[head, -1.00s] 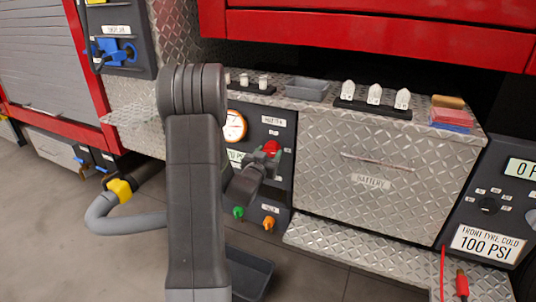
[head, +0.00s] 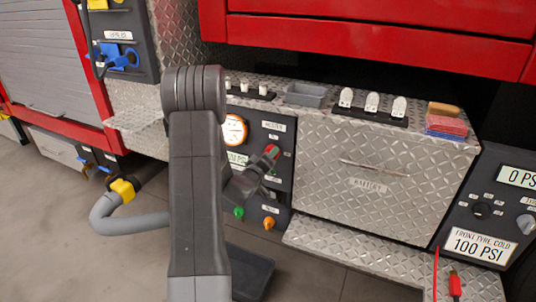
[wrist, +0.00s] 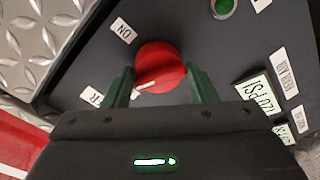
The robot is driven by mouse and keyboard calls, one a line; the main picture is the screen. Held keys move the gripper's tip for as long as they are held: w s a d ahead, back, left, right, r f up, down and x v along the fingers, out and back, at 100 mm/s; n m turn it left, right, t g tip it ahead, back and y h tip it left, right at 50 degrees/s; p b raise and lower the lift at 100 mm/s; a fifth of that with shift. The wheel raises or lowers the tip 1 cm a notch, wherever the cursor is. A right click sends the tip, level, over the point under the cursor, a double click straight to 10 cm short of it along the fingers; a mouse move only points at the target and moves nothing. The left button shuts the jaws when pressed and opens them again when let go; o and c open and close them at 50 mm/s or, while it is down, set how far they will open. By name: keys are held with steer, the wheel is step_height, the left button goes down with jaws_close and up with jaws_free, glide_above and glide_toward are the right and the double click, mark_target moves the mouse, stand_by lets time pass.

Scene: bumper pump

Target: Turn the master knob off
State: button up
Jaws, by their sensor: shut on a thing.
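The master knob (wrist: 160,62) is red and round with a white pointer mark, on a dark panel. In the wrist view its pointer slants toward the lower left, away from the ON label (wrist: 123,31) at the upper left. My gripper (wrist: 158,74) has a green finger on each side of the knob and is shut on it. In the head view the knob (head: 272,152) is a small red patch, partly hidden by my gripper (head: 265,160). An OFF label cannot be made out.
A gauge (head: 234,130) sits left of the knob, with green (head: 239,212) and orange (head: 268,223) knobs below. A diamond-plate battery drawer (head: 365,180) is on the right. A shelf above holds a grey tray (head: 306,95) and white switches (head: 372,102).

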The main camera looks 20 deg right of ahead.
steer(key=shift+r+n+g+p, duration=0.15)
steer(key=shift+n+g+p, duration=0.15)
steer(key=shift+n+p, duration=1.35)
steer(key=shift+n+b, duration=0.4)
steer(key=shift+n, duration=0.15)
steer(key=o, duration=0.9)
steer(key=v, duration=1.3)
steer(key=shift+s+a+p, duration=0.25)
steer(key=shift+a+p, duration=0.05)
steer(key=shift+p, duration=0.05)
steer(key=b+x, duration=0.1)
steer(key=x, duration=1.2)
steer(key=shift+w+d, duration=0.25)
steer(key=shift+d, duration=0.05)
